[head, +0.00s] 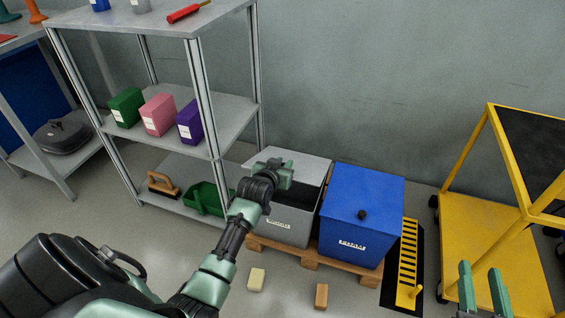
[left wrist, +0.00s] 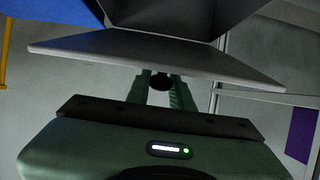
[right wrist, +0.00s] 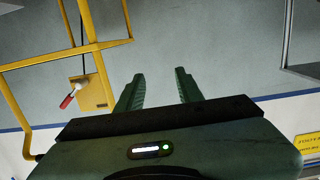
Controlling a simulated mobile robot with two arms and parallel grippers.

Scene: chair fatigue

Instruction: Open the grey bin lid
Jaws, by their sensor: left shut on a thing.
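The grey bin (head: 290,228) stands on a wooden pallet, left of the blue bin. Its grey lid (head: 311,165) is tilted up at the back, and a dark opening shows in front of it. My left gripper (head: 273,173) is at the lid. In the left wrist view its fingers (left wrist: 160,88) are shut on the dark lid knob (left wrist: 161,81), with the lid panel (left wrist: 110,54) just beyond. My right gripper (head: 482,280) is open and empty, low at the right; its spread fingers also show in the right wrist view (right wrist: 160,90).
The blue bin (head: 360,190) with a black knob is closed beside the grey one. A metal shelf (head: 180,125) stands left, a yellow cart (head: 480,230) right. Two small blocks (head: 256,279) (head: 321,296) lie on the floor before the pallet (head: 310,263).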

